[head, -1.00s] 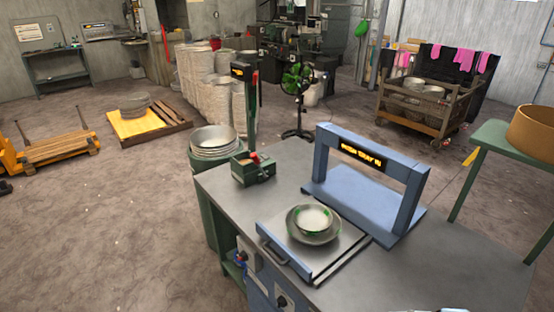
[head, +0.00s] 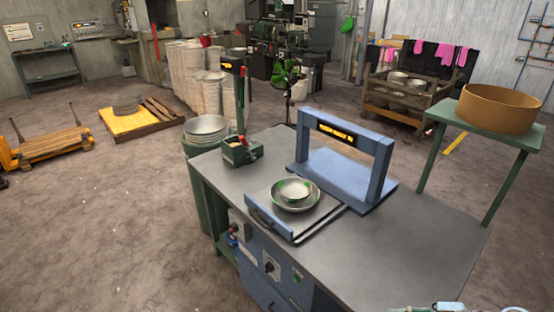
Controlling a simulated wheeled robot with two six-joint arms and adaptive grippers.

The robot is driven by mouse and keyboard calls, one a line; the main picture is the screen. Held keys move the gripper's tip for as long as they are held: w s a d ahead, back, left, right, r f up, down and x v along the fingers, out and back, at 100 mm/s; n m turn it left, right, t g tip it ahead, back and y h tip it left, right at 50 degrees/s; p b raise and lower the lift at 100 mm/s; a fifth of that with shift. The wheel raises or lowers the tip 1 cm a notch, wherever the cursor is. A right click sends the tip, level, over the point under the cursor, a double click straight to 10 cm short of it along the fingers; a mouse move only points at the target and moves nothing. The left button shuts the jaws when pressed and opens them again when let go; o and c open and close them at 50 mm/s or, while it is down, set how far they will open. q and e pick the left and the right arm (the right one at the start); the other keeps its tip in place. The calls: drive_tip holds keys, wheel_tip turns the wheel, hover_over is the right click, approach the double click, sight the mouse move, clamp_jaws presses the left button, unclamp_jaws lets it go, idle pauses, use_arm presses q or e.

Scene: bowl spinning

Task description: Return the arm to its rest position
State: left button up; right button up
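No gripper shows clearly in the head view. A small white and grey part (head: 447,307) shows at the bottom edge on the right; I cannot tell if it belongs to my arm. A metal bowl with green marks (head: 295,190) sits inside a wider metal dish (head: 312,204). Both rest on the sliding tray (head: 325,215) with a dark handle, at the front of the blue press frame (head: 382,180) on the grey workbench (head: 420,240). Nothing touches the bowls.
A green side table (head: 470,135) holds a round tan drum (head: 500,107) at the right. A wooden cart (head: 405,100) stands behind.

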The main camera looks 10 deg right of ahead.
drive_tip(key=s+d+f+m+h, duration=0.4)
drive_tip(key=d+f+m+h, duration=0.3)
drive_tip(key=d+f, duration=0.65)
drive_tip(key=s+d+f+m+g+h, duration=0.4)
drive_tip(key=s+d+f, duration=0.3)
drive_tip(key=s+f, duration=0.5)
drive_tip(key=s+a+f+m+g+b, duration=0.1)
drive_tip(key=s+a+f+m, duration=0.1)
drive_tip(key=s+a+f, duration=0.9)
use_arm(q)
drive_tip(key=shift+f+b, duration=0.35)
drive_tip(key=shift+f, duration=0.5)
use_arm(e)
drive_tip(key=a+f+y, duration=0.2)
drive_tip(key=a, duration=1.4)
drive_tip(key=shift+w+a+f+g, duration=0.15)
drive_tip(key=shift+w+a+g, duration=0.1)
drive_tip(key=shift+g, duration=0.15)
